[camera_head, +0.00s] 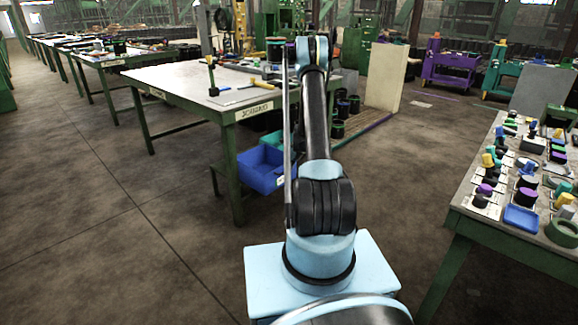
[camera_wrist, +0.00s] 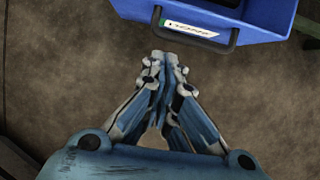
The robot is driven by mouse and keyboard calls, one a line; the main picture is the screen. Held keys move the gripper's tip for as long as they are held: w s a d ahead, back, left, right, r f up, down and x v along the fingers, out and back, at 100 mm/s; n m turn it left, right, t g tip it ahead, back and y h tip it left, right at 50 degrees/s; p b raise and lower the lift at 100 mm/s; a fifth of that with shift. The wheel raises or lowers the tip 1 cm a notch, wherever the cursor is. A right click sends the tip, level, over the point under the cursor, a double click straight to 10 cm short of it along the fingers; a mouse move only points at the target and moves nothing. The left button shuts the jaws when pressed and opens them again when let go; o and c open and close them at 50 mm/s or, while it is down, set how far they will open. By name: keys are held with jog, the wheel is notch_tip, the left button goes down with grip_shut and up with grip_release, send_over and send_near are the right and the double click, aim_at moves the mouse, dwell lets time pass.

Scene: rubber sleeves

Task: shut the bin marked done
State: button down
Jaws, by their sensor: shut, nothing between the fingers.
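A blue bin (camera_head: 262,180) sits low under the end of the large work table and sticks out from beneath it. Its open top faces up. In the wrist view the same kind of blue bin (camera_wrist: 270,22) fills the top, with a black handle (camera_wrist: 196,45) and a white label (camera_wrist: 190,27) on its front. The label's words are too small to read surely. My gripper (camera_wrist: 165,60) is shut and empty, its fingertips just below the handle in the picture. I cannot tell whether they touch it. My gripper is hidden behind my arm in the head view.
The work table (camera_head: 190,84) stands ahead, with its green leg (camera_head: 233,180) left of the bin. A second table (camera_head: 490,215) with many small parts is at the right. Bare floor (camera_head: 120,220) lies open to the left.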

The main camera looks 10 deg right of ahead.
aim_at(281, 174)
jog(key=w+f, duration=0.1)
jog(key=w+a+f, duration=0.1)
jog(key=f, duration=0.1)
jog(key=w+a+f, duration=0.1)
jog(key=shift+w+a+f, duration=0.15)
jog(key=shift+w+a, duration=0.05)
jog(key=shift+a, duration=0.05)
jog(key=shift+w+a, duration=0.45)
jog(key=shift+w, duration=0.15)
jog(key=shift+a, duration=0.1)
